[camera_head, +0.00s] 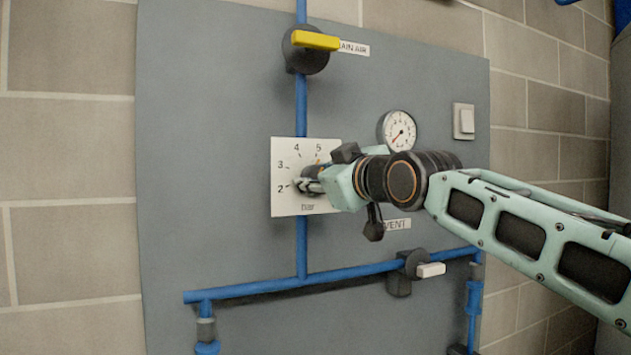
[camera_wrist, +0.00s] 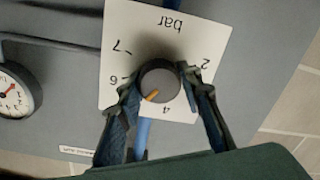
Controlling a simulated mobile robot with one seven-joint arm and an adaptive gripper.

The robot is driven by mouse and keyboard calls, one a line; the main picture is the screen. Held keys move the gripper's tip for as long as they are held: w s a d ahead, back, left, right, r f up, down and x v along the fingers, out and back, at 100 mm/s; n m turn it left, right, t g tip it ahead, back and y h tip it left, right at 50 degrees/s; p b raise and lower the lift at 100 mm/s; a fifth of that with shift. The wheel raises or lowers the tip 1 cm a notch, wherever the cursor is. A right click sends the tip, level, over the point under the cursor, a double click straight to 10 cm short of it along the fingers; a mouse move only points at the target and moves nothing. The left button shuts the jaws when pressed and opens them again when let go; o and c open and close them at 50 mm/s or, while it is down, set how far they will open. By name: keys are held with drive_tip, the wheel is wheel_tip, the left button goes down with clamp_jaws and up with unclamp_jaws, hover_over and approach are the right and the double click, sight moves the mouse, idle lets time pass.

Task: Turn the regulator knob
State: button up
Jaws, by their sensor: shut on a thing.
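The regulator knob (camera_wrist: 158,80) is a round dark grey knob with an orange pointer mark, set on a white dial plate (camera_head: 284,205) marked in bar. The plate also shows in the wrist view (camera_wrist: 125,35). The orange mark points to the lower left in the wrist view, between the 4 and the 6; the 5 is hidden there by a finger. My gripper (camera_wrist: 160,85) is shut on the knob, one finger on each side. In the head view my gripper (camera_head: 312,184) reaches the plate from the right and hides most of the knob.
A round gauge (camera_head: 397,132) with a red needle and a light switch (camera_head: 464,121) are right of the plate. A yellow-handled valve (camera_head: 306,48) is above. A white-handled valve (camera_head: 405,272) sits below on blue pipes (camera_head: 300,247). The grey panel (camera_head: 200,150) is clear at left.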

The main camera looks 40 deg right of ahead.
drive_tip(key=n, duration=1)
drive_tip(key=shift+p, duration=0.3)
drive_tip(key=shift+f, duration=0.1)
idle(0.3)
drive_tip(key=o, duration=1.2)
drive_tip(key=shift+c, duration=0.2)
drive_tip(key=shift+s+a, duration=0.1)
drive_tip(key=v, duration=1.1)
drive_tip(key=shift+s+a, duration=0.25)
drive_tip(key=shift+s, duration=0.15)
